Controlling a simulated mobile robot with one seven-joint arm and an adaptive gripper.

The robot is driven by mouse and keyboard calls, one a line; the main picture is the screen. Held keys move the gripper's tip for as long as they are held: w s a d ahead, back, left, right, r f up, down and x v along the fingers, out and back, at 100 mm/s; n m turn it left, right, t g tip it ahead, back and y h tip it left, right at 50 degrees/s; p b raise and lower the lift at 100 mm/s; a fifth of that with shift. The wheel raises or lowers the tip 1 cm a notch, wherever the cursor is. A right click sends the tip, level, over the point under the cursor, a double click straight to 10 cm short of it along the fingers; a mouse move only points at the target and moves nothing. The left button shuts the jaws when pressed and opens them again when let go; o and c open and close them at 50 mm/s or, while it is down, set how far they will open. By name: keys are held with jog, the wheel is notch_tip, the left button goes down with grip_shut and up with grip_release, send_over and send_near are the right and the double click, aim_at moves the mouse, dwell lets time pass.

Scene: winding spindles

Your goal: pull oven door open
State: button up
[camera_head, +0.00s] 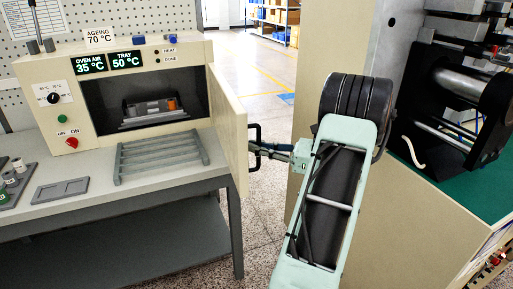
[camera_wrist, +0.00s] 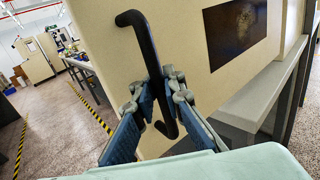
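The cream oven (camera_head: 190,55) stands on the bench at the left in the head view. Its door (camera_head: 228,125) is swung wide open on its right side, so the dark chamber (camera_head: 100,100) shows. A black bar handle (camera_head: 254,133) is on the door's outer face. In the wrist view the handle (camera_wrist: 142,38) runs between the two fingers of my gripper (camera_wrist: 163,88). The fingers close in on the bar from both sides and appear to touch it. In the head view my gripper (camera_head: 258,148) is at the handle's lower part.
A grey tray with parts (camera_head: 150,113) sits inside the oven. A grey rack (camera_head: 160,160) lies on the bench (camera_head: 105,187) before it. A cream machine cabinet (camera_head: 400,220) stands close right of my arm. Speckled floor (camera_head: 262,215) shows between them.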

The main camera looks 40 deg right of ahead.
jog(key=o, duration=0.5)
jog(key=shift+s+f, duration=0.1)
jog(key=shift+s, duration=0.25)
jog(key=shift+c, duration=0.2)
jog(key=shift+w, duration=0.1)
jog(key=shift+r, duration=0.3)
send_near(231, 118)
jog(key=w, duration=0.3)
jog(key=shift+w+d+r, duration=0.1)
jog(key=shift+w+r, duration=0.1)
jog(key=shift+r, duration=0.1)
